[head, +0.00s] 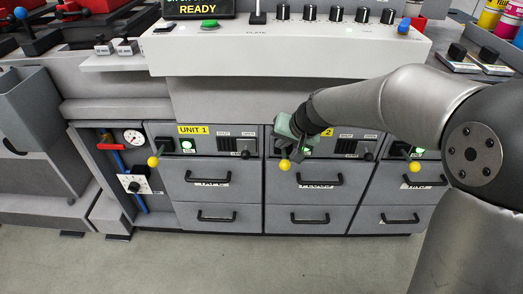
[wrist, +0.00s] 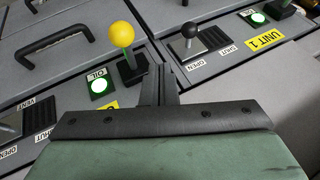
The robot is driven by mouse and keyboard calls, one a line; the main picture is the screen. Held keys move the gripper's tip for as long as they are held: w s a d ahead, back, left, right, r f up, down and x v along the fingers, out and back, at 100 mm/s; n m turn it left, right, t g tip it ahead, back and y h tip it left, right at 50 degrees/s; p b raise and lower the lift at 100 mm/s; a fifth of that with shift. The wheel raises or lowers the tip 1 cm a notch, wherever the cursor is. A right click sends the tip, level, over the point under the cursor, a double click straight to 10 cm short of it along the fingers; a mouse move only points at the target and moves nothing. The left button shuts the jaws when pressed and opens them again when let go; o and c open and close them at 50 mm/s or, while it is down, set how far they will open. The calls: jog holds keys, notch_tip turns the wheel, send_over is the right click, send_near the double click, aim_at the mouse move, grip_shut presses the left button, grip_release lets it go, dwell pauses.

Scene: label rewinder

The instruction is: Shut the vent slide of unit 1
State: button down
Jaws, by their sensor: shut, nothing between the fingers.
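The vent slide of unit 1 (head: 240,147) is right of the yellow UNIT 1 label (head: 193,129) on the front panel. Its dark knob (head: 246,154) is at the right end, under the OPEN word. In the wrist view the ball knob (wrist: 190,30) is also at the OPEN end of the slotted plate (wrist: 204,58), away from SHUT. My gripper (head: 282,144) is shut and empty in front of unit 2's left part, right of that slide. In the wrist view its closed fingers (wrist: 160,72) are apart from the knob. The fingertips are small in the head view.
Unit 2's yellow-ball lever (wrist: 122,33) stands close beside my fingers. Its green oil light (wrist: 99,87) and vent slide (wrist: 12,125) are nearby. Unit 1's yellow-ball lever (head: 153,161) is farther left. Drawers with black handles (head: 208,179) lie below; a pale console ledge (head: 290,62) overhangs above.

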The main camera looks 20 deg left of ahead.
aim_at(246, 152)
jog(key=w+a+f+b, duration=0.1)
jog(key=w+a+f, duration=0.2)
jog(key=a+f, duration=0.5)
jog(key=shift+a+f+b, duration=0.15)
jog(key=shift+f+b, duration=0.15)
jog(key=shift+f, duration=0.15)
